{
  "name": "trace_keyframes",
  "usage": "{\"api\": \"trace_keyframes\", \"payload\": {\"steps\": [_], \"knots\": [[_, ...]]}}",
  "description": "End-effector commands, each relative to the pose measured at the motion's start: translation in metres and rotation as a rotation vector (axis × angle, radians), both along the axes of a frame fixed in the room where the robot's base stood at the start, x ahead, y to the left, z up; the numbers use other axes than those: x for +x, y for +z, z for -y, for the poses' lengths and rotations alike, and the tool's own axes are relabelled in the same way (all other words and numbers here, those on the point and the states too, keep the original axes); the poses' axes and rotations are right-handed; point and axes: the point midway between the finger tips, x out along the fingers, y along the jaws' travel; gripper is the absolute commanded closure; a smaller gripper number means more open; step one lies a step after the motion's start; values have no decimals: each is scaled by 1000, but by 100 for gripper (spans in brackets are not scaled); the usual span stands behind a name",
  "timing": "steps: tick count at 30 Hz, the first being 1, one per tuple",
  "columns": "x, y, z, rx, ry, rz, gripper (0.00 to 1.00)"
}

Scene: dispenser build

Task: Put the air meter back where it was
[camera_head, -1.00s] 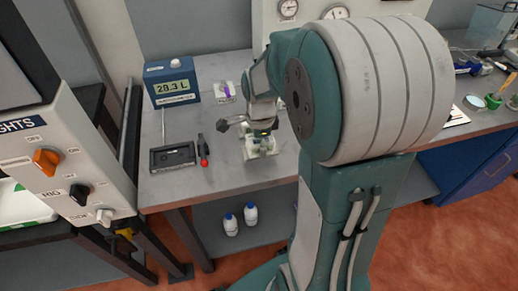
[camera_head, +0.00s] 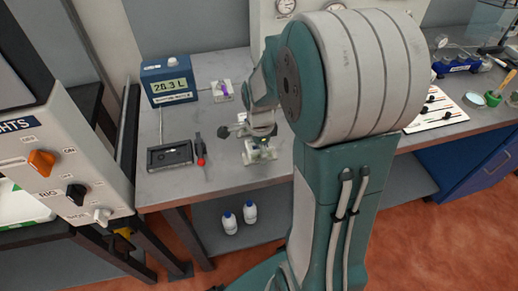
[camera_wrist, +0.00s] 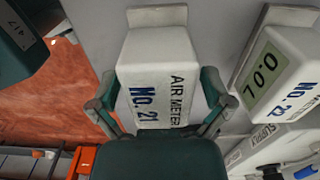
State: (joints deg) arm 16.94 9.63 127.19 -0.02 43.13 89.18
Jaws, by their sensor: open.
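A white air meter marked No. 21 (camera_wrist: 155,60) lies between the two fingers of my gripper (camera_wrist: 160,90) in the wrist view. My gripper is open, with one finger on each side of the meter; I cannot tell whether either touches it. In the head view my gripper (camera_head: 246,134) is low over the front part of the grey bench, partly hidden by my arm. A small pale object (camera_head: 262,152) shows just below it; I cannot tell whether this is the air meter.
A similar white meter marked No. 22 (camera_wrist: 285,65) stands close on the right in the wrist view. A blue meter (camera_head: 168,82), a dark tray (camera_head: 170,155), a red-tipped tool (camera_head: 200,155) and a small purple-and-white item (camera_head: 222,90) sit on the bench (camera_head: 205,185). White-and-blue bottles (camera_head: 240,217) stand below.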

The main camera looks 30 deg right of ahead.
Motion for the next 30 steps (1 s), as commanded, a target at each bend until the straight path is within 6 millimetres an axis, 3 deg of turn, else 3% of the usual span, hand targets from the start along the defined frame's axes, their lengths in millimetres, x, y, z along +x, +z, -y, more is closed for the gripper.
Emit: {"api": "trace_keyframes", "payload": {"steps": [7,21,27,30], "knots": [[1,17,0,-1,0,5,0],[1,108,0,-1,0,4,0],[-1,123,-1,-1,12,5,0],[-7,131,-10,-11,113,32,0]]}}
